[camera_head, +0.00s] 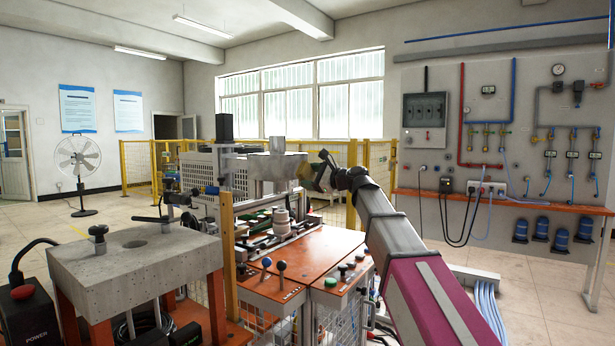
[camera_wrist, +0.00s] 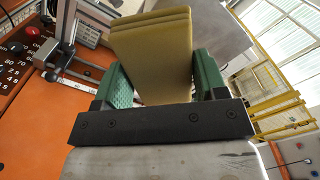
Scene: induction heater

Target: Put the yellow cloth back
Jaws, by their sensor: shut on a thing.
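The yellow cloth (camera_wrist: 155,50) is a folded, layered pad and fills the top middle of the wrist view. My gripper (camera_wrist: 162,80) is shut on it, with a green padded finger on each side. In the head view my gripper (camera_head: 312,172) is at the machine's grey metal block (camera_head: 277,166), to the right of it. There the cloth is small and mostly hidden by the gripper. In the wrist view a grey surface lies behind the cloth; I cannot tell whether they touch.
Below the gripper is an orange machine top (camera_head: 320,250) with knobs and levers (camera_head: 281,267). A grey slab table (camera_head: 135,252) stands at left front. A yellow fence (camera_head: 380,160) is behind. Open floor (camera_head: 535,290) lies to the right.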

